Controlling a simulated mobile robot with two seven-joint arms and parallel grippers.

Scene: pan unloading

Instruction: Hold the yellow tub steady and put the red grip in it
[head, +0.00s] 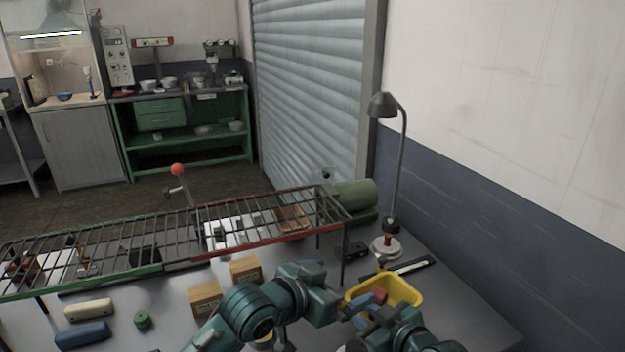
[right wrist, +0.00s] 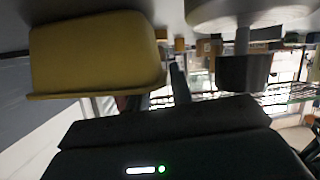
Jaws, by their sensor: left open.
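The yellow tub (head: 408,286) stands on the right part of the table in the head view; in the right wrist view it shows large and upside down (right wrist: 92,52). A red piece, which looks like the red grip (head: 378,295), shows at the tub's near left side. Whether it lies inside the tub or is held over its rim I cannot tell. My left gripper (head: 352,308) is open at the tub's near left side. My right gripper (head: 375,318) is close in front of the tub; its jaws are mostly hidden by my arm and dark in its wrist view.
A wire rack (head: 240,215) spans the table behind. Two cardboard boxes (head: 205,298) (head: 245,269), a cream piece (head: 90,309), a blue piece (head: 83,335) and a green piece (head: 142,320) lie left. A desk lamp (head: 400,180) stands behind the tub. The right table edge is clear.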

